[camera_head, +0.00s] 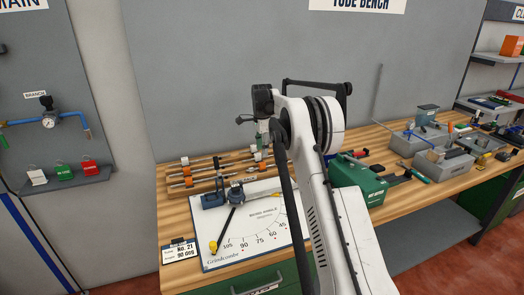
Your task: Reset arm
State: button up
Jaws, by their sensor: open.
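My white and black arm (335,190) is folded up in front of the bench, in the middle of the view. My gripper (262,128) is at the far end of the arm, above the back of the bench. It is small here and partly hidden by the arm's joints. It is open, and I see nothing held in it.
The wooden bench (180,225) bears a white bend-angle board (275,245) with a blue and grey tool (222,197), a rack of tubes (190,180), a job card (179,251) and a green case (358,180). Grey bins (443,165) with tools stand at right. A gauge (48,120) hangs at left.

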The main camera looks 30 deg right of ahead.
dwell(0.4)
jog(key=s+a+r+n+t+b, duration=0.1)
jog(key=s+a+r+n, duration=0.1)
jog(key=s+a+r, duration=0.3)
jog(key=s+a+r+n+t+b, duration=0.1)
jog(key=s+a+r+n, duration=0.15)
jog(key=r, duration=0.45)
jog(key=s+a+r+n+t+b, duration=0.1)
jog(key=s+a+r+n, duration=0.2)
jog(key=s, duration=0.4)
jog(key=s+a+r+n, duration=0.2)
jog(key=s+a+r, duration=0.1)
jog(key=s+a, duration=0.25)
jog(key=s+a+f+n+t+b, duration=0.1)
jog(key=s+a+n, duration=0.15)
jog(key=s, duration=0.65)
jog(key=s+a+f+n+t+b, duration=0.1)
jog(key=s+a+n, duration=0.15)
jog(key=s, duration=0.55)
jog(key=s+a+f+n+t, duration=0.1)
jog(key=s+a+f+n, duration=0.1)
jog(key=s+f, duration=0.2)
jog(key=s+a+f+n+t+b, duration=0.1)
jog(key=s+f, duration=0.4)
jog(key=s, duration=0.5)
jog(key=shift+a+n, duration=0.65)
jog(key=shift+n, duration=0.2)
jog(key=shift+f, duration=0.1)
